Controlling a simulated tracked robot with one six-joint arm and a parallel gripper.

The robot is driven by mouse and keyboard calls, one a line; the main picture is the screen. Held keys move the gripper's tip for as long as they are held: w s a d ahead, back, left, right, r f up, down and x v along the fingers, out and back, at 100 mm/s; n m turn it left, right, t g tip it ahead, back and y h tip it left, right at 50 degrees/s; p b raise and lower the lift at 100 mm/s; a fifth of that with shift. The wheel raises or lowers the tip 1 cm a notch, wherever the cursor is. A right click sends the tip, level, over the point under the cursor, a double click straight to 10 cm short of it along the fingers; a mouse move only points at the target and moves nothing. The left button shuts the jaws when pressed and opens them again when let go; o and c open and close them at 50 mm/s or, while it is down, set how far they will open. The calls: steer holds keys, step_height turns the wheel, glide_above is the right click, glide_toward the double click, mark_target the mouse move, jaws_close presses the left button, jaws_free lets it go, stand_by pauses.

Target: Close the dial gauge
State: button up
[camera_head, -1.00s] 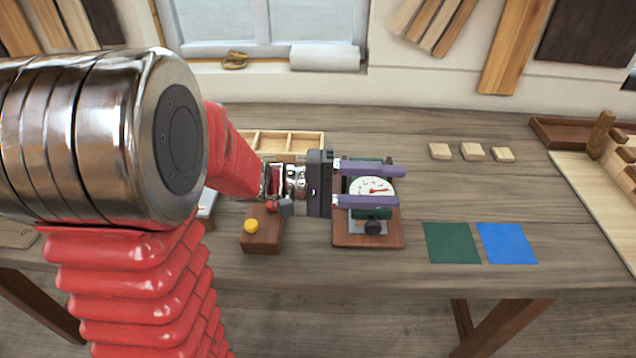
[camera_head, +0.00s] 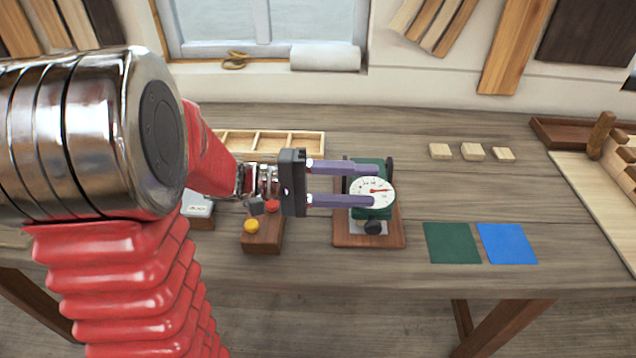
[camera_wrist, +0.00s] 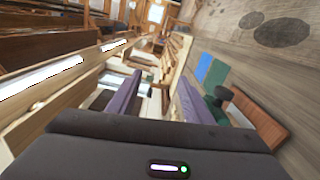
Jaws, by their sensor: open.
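The dial gauge (camera_head: 374,191) has a round white face with a red needle, set on a dark green body. It stands on a brown wooden base (camera_head: 348,238) with a black knob (camera_head: 373,227) at the front. My gripper (camera_head: 376,185) is open, its two purple fingers reaching in from the left with the tips at the gauge's left side and face. I cannot tell whether they touch it. In the wrist view the open fingers (camera_wrist: 155,95) show with a gap between them, and the wooden base (camera_wrist: 262,115) with dark green and black parts lies to their right.
A wooden block (camera_head: 262,236) with a yellow and a red button stands left of the gauge. A divided wooden tray (camera_head: 270,143) is behind. Green (camera_head: 452,243) and blue (camera_head: 508,243) squares lie to the right. Several small wooden blocks (camera_head: 472,152) sit at the back right.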

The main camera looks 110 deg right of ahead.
steer(key=v, duration=0.7)
steer(key=shift+w, duration=0.2)
stand_by(0.8)
stand_by(0.6)
steer(key=shift+w+d, duration=0.1)
